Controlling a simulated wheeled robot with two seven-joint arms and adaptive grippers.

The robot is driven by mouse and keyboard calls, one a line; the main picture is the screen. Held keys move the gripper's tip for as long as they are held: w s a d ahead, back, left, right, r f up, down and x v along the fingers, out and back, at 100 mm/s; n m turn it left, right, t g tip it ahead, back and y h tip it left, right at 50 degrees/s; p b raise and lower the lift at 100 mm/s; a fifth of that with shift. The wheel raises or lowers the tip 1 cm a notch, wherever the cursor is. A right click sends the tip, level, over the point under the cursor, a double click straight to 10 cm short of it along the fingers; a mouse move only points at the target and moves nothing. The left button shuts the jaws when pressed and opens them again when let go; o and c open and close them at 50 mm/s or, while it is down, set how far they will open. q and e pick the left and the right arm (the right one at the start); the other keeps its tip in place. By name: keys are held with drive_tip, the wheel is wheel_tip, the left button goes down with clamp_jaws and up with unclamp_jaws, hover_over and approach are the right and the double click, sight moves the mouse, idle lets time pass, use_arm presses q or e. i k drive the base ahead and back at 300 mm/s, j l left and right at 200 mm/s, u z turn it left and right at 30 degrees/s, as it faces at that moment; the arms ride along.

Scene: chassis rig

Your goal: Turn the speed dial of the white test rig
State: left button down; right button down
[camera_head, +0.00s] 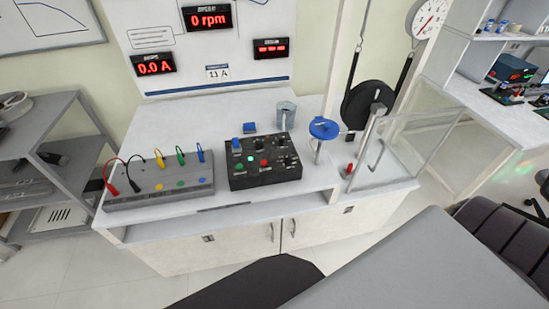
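The white test rig (225,196) is a white bench and cabinet with a tall display panel behind it. A black control box (266,179) sits on its top near the middle. The box carries a blue part at its left, a green button (239,170), a red button (264,163) and small dark knobs on its right half. The knob labels are too small to read, so I cannot tell which one is the speed dial. The panel's speed display (207,17) reads 0 rpm. Neither of my grippers is in view.
A grey terminal box (160,198) with coloured leads stands left of the control box. A metal cup (286,117) stands behind it. A blue handwheel (324,128), a black pulley (369,104) and a clear guard (425,135) stand right. Grey shelves (42,177) are at far left.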

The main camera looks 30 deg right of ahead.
sight(287, 157)
drive_tip(key=k+l+z, duration=0.1)
drive_tip(key=z, duration=0.25)
drive_tip(key=k+l+z, duration=0.1)
drive_tip(key=z, duration=0.25)
